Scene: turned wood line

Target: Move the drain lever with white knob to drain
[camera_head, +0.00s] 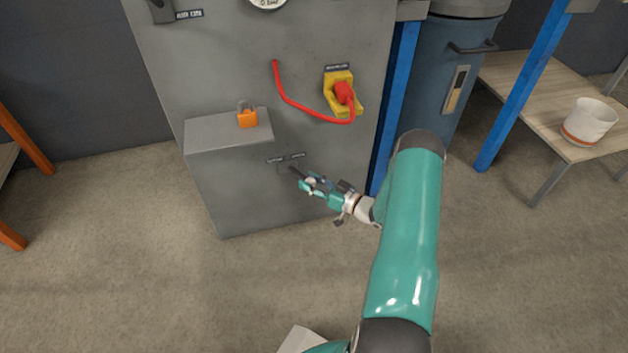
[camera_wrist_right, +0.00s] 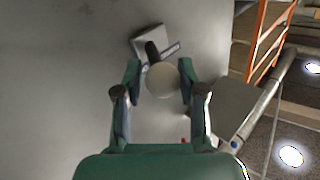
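The drain lever's white knob (camera_wrist_right: 163,80) is between the fingertips of my right gripper (camera_wrist_right: 160,78), which appear to touch it on both sides. Its dark shaft (camera_wrist_right: 152,50) runs to a small plate (camera_wrist_right: 149,38) on the grey panel. In the head view my right gripper (camera_head: 312,184) is at the lever, low on the grey cabinet (camera_head: 230,190), and partly covers the knob. Two small labels (camera_head: 285,158) sit just above the lever; their words are too small to read. My left gripper is in neither view.
An orange padlock (camera_head: 247,118) sits on the cabinet's ledge (camera_head: 205,132), left of and above the lever. A red cable (camera_head: 305,109) runs to a yellow switch (camera_head: 338,84) above it. A blue post (camera_head: 395,105) stands at the cabinet's right.

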